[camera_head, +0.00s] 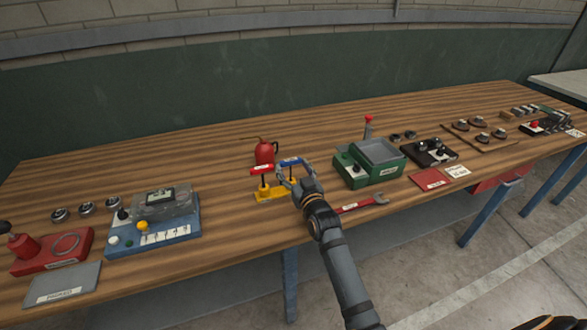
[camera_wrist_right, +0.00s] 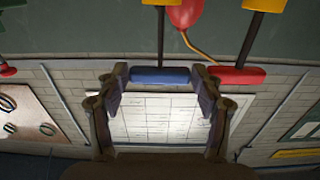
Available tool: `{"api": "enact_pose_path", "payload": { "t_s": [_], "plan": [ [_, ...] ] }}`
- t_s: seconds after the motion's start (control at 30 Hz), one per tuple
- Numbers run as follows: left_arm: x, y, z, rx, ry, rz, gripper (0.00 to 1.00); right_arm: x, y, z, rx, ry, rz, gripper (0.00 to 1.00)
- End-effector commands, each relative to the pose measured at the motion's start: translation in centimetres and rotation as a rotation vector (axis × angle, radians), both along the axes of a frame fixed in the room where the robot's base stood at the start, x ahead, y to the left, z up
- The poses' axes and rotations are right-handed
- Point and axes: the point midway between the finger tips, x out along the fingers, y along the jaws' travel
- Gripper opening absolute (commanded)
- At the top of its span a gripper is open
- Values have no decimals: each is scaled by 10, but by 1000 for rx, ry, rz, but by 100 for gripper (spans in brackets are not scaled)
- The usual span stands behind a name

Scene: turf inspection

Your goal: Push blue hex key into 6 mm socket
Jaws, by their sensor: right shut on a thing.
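The blue hex key (camera_head: 291,161) has a blue bar handle on a thin dark shaft. It stands upright at the yellow socket block (camera_head: 268,195), beside a red-handled key (camera_head: 261,170). My right gripper (camera_head: 290,170) is at the blue handle, coming from the front. In the right wrist view, the fingers of my right gripper (camera_wrist_right: 160,80) are on both ends of the blue handle (camera_wrist_right: 160,75); the red handle (camera_wrist_right: 237,76) is just to the right. The shaft's lower end is not clear, so I cannot tell its depth. My left gripper is not in view.
A blue panel device (camera_head: 155,225) stands left. Bare wood lies between it and the block.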

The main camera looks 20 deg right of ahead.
Motion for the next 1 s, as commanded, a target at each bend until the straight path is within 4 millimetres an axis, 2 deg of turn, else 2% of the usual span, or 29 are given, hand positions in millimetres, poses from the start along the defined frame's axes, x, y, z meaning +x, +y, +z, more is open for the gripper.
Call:
{"api": "enact_pose_path", "payload": {
  "t_s": [0.07,0.1,0.3,0.67,0.77,1.0],
  "plan": [
    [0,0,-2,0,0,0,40,0,0,-3,0,0,0,35],
    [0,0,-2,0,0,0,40,0,0,-3,0,0,0,68],
    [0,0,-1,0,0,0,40,0,0,-2,0,0,0,94],
    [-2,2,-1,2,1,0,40,-3,0,-3,0,1,0,94],
    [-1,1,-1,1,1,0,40,-16,0,-4,1,2,0,94],
    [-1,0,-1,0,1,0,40,-75,-2,-5,2,4,0,94]
  ]
}}
